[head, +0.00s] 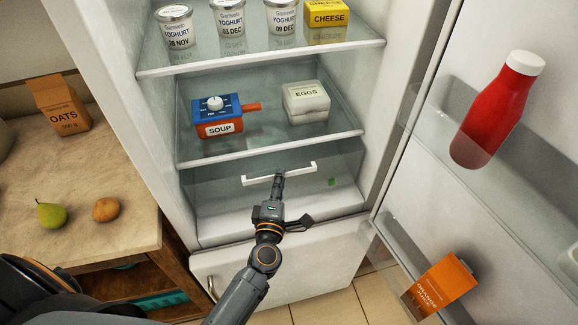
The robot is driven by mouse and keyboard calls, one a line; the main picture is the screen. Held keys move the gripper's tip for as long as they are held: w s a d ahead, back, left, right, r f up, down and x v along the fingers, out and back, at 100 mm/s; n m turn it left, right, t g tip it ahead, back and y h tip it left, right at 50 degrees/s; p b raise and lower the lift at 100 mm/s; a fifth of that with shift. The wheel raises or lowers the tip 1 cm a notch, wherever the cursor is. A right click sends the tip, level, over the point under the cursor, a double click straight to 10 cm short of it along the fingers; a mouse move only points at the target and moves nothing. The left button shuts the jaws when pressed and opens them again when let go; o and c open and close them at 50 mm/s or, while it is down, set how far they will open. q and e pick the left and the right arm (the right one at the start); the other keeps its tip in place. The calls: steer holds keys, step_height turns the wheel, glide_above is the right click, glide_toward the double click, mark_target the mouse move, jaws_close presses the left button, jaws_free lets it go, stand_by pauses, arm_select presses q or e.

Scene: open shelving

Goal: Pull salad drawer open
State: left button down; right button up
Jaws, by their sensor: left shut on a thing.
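The salad drawer (220,187) is the clear bin at the bottom of the open fridge, below the lowest glass shelf. Its white bar handle (303,169) runs across the front. A small green thing (331,182) shows through the clear drawer; I cannot tell what it is. My left gripper (279,178) reaches up from below and is shut on the middle of the handle, covering part of it. How far the drawer stands out is hard to tell from this angle. My right gripper is not in view.
The fridge door (405,180) stands open at the right, with a red bottle (497,108) and an orange juice carton (438,285) in its racks. Shelves above hold a soup container (218,128), eggs (306,104), yoghurts and cheese. A counter (95,240) with fruit is at left.

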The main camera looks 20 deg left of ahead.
arm_select(q)
steer(key=s+d, duration=0.9)
steer(key=s, duration=0.4)
steer(key=shift+s, duration=0.2)
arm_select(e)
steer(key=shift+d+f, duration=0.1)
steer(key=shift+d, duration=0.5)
arm_select(q)
steer(key=c, duration=1.3)
jaws_free()
steer(key=shift+s, duration=0.1)
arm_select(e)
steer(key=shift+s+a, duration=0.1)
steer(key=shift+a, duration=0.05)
arm_select(q)
steer(key=v, duration=1.2)
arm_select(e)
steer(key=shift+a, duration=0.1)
